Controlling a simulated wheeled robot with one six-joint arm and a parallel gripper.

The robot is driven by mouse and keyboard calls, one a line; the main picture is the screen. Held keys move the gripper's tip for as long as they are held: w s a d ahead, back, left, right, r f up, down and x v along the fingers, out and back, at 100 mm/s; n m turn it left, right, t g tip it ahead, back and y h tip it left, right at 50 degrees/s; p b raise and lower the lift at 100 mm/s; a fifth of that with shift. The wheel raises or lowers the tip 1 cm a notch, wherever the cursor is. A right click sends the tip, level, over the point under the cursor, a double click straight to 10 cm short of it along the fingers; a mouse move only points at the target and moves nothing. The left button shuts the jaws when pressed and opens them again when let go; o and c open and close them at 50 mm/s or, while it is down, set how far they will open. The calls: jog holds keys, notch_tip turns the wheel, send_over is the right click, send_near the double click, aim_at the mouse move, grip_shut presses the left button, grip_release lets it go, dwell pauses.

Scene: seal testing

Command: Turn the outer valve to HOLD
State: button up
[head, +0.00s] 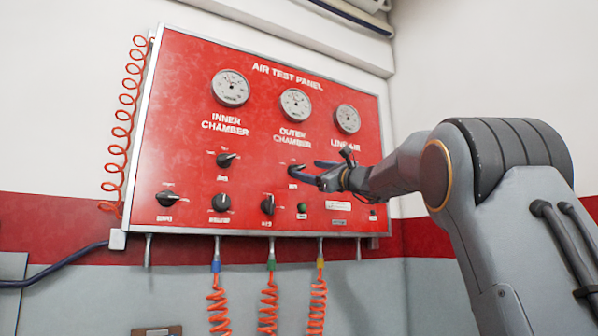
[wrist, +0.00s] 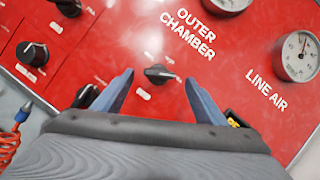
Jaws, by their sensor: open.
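The outer valve is a black knob (head: 295,170) on the red panel, under the OUTER CHAMBER lettering and gauge (head: 296,104). In the wrist view the knob (wrist: 158,74) shows whole, with a light mark at its right end; the small labels around it are too blurred to read. My gripper (head: 304,168) is at the panel in front of this knob, its fingers partly covering it in the head view. In the wrist view my gripper (wrist: 159,78) is open, with one blue finger on each side of the knob and visible gaps between. Contact does not show.
Another knob (head: 226,160) sits to the left under INNER CHAMBER. A lower row has several dark knobs, including one (head: 267,204) below left of my gripper, and a green button (head: 302,208). Orange coiled hoses (head: 268,300) hang below the panel.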

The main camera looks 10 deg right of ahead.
aim_at(299, 168)
jog(key=p+x, duration=0.3)
jog(key=x, duration=0.3)
jog(key=shift+w+a+r, duration=0.1)
jog(key=shift+w, duration=0.1)
jog(key=c, duration=1.1)
